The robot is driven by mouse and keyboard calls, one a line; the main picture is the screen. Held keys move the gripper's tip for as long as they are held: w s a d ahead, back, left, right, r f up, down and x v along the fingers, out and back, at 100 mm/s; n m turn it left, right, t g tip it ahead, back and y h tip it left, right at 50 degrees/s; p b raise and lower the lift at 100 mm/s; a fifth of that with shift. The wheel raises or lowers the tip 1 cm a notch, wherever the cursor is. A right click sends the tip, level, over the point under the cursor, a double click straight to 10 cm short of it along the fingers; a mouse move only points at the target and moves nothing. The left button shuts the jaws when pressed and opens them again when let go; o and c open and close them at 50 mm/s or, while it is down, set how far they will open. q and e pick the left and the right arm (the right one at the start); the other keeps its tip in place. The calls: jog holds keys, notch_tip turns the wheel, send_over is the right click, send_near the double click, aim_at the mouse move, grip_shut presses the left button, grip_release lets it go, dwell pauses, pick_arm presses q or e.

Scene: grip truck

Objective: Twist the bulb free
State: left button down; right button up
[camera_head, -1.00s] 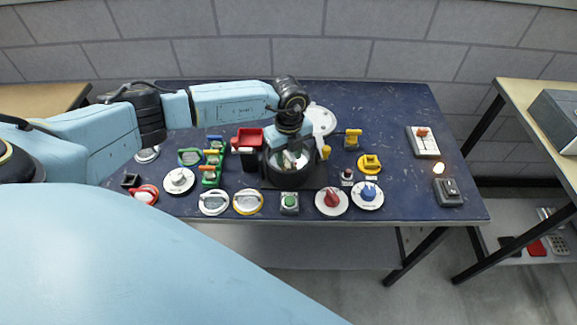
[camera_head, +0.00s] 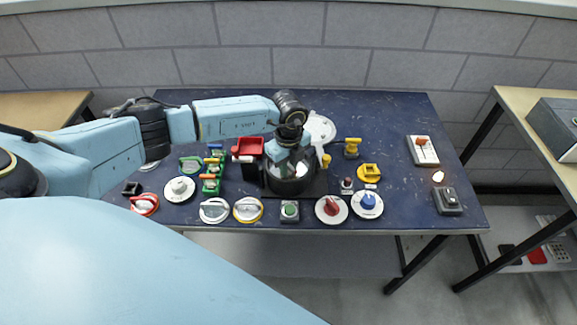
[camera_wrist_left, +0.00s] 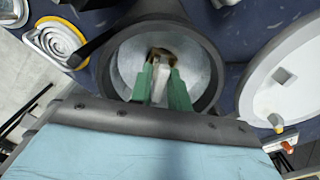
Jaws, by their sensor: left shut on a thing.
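A black round lamp housing (camera_head: 289,187) stands near the middle of the blue table. It also shows in the left wrist view (camera_wrist_left: 216,42), with a silver reflector bowl (camera_wrist_left: 128,62) inside. My left gripper (camera_head: 293,168) reaches down into it from above. In the left wrist view, its green fingers (camera_wrist_left: 161,82) are inside the bowl, shut on a pale piece, seemingly the bulb (camera_wrist_left: 159,80). The fingers hide most of it. A brownish socket (camera_wrist_left: 161,55) shows at the bottom of the bowl. My right gripper is not in view.
Knobs, valves and switches crowd around the housing, including a red knob (camera_head: 331,208), a green button box (camera_head: 289,211) and a red block (camera_head: 247,148). A white disc (camera_head: 321,127) lies close behind it. A small lit lamp (camera_head: 438,176) stands at the right. The back right tabletop is clear.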

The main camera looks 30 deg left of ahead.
pick_arm(q)
jog(key=n+p, duration=0.2)
jog(key=shift+n, duration=0.4)
jog(key=n+p, duration=0.3)
jog(key=n, duration=0.1)
jog(key=shift+r, duration=0.1)
jog(key=n+p, duration=0.1)
jog(key=n, duration=0.1)
jog(key=shift+n+p, duration=0.4)
jog(key=n+p, duration=0.3)
jog(key=n, duration=0.1)
jog(key=shift+n, duration=0.3)
jog(key=c, duration=1.4)
grip_release()
